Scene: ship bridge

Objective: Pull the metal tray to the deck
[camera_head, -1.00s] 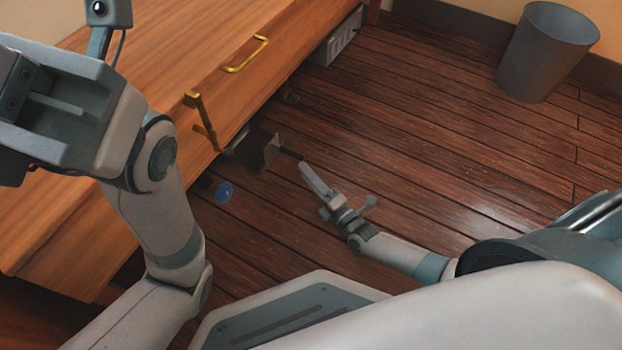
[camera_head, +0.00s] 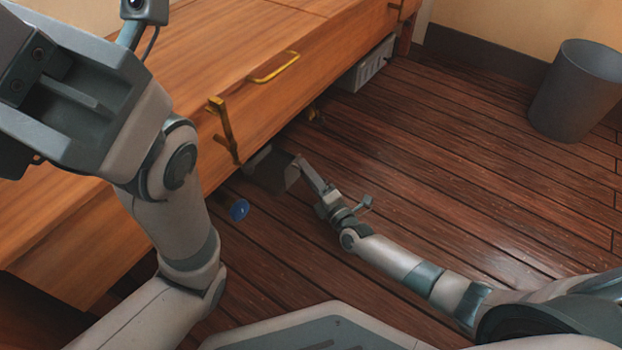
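A small dark grey metal piece, which looks like the tray (camera_head: 273,172), shows low at the front edge of the wooden desk, partly hidden under it. My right gripper (camera_head: 303,166) reaches down to its right edge. The fingertips overlap or touch that edge; whether they are closed around it is too small to tell.
The wooden desk (camera_head: 262,110) has brass handles on its front. A light grey crate (camera_head: 368,68) sits under its far end. A blue round object (camera_head: 239,210) lies near the desk. A grey bin (camera_head: 577,92) stands far right. The plank deck (camera_head: 450,170) between is clear.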

